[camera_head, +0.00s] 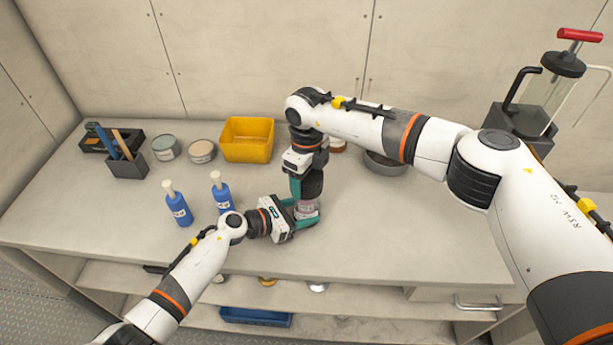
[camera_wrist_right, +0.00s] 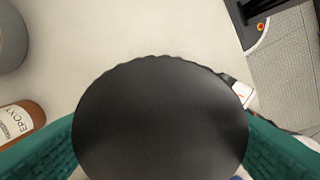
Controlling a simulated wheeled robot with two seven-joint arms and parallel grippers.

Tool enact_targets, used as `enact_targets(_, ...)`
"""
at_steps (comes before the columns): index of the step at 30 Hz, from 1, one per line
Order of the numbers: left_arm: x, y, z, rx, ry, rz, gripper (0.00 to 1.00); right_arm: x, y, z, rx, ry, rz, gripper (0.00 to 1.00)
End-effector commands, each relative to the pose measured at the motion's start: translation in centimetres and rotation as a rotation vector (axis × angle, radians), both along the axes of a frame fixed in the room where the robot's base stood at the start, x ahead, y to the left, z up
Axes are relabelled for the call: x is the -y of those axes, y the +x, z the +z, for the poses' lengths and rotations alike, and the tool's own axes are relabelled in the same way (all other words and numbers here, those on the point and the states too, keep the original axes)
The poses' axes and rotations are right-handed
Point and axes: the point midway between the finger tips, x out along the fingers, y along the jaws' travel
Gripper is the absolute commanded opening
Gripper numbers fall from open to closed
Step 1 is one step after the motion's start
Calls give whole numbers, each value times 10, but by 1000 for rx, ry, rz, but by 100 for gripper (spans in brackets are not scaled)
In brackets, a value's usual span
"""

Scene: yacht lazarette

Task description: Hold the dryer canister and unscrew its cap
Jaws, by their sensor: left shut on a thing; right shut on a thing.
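The dryer canister (camera_head: 306,209) stands upright on the bench, a clear body with pinkish contents below a black cap (camera_head: 312,184). My left gripper (camera_head: 304,214) comes in from the left, low on the canister, with its teal fingers shut around the body. My right gripper (camera_head: 307,186) points down from above and is shut on the cap. In the right wrist view the cap (camera_wrist_right: 160,120) is a large black disc with a ridged rim, between the two teal fingers. The canister body is hidden beneath it there.
Two blue pump bottles (camera_head: 178,208) stand left of the canister. A grey bowl (camera_head: 384,164) sits behind to the right. The right bench front is clear.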

Motion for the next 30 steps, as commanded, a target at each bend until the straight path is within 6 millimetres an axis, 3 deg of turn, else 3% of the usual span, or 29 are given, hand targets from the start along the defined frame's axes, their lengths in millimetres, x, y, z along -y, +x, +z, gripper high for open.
enact_targets(30,0,0,0,-1,-1,0,16,0,0,27,0,0,-3,32)
